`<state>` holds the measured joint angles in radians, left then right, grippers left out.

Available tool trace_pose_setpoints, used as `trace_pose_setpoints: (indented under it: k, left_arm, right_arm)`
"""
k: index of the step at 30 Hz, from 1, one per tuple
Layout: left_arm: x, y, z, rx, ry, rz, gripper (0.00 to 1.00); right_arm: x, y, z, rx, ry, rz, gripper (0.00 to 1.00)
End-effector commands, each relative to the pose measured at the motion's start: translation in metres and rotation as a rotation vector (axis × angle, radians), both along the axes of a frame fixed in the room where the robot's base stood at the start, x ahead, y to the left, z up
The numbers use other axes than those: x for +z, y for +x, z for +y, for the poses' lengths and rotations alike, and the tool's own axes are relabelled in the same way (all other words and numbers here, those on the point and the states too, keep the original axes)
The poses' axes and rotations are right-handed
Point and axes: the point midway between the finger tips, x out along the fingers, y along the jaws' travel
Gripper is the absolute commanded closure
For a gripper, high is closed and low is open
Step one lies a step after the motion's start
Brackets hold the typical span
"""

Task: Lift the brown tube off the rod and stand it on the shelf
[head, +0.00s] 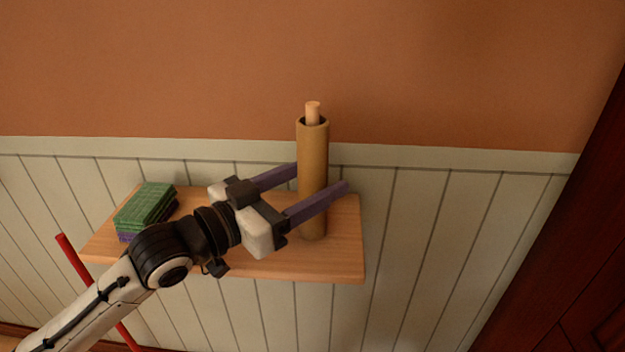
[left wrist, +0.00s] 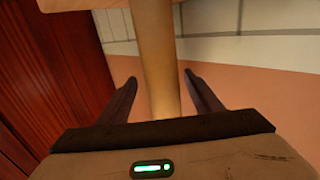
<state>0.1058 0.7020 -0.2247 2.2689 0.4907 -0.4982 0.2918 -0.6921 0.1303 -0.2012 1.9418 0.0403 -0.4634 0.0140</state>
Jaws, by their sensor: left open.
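The brown tube (head: 313,155) stands upright on the wooden shelf (head: 335,265), around a pale rod (head: 313,110) whose tip sticks out above the tube's top. My left gripper (head: 322,178) is open, with one purple finger on each side of the tube at about its middle height. In the left wrist view the tube (left wrist: 157,60) runs between the two open fingers (left wrist: 160,90), with a gap visible on both sides. The shelf edge (left wrist: 85,4) shows at the top of that view. My right gripper is not in view.
A stack of green and purple cloths or sponges (head: 146,206) lies at the shelf's left end. A red pole (head: 75,258) leans below the shelf's left side. A dark red wooden panel (head: 560,250) stands at the far right. The shelf's right front part is clear.

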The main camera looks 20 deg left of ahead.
Motion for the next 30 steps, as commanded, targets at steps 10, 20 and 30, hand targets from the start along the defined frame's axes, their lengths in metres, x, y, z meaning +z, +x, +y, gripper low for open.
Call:
trace_pose_setpoints:
  k: [10,20,30]
  left_arm:
    - [-0.001,0.039,-0.017,0.0,0.001,-0.002,0.4]
    - [-0.002,0.039,-0.018,0.0,0.002,-0.001,0.59]
    - [-0.002,0.039,-0.017,0.0,0.001,-0.002,0.84]
  right_arm:
    - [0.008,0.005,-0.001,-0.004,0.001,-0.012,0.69]
    - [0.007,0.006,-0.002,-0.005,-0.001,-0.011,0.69]
    - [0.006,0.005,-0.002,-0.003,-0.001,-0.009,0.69]
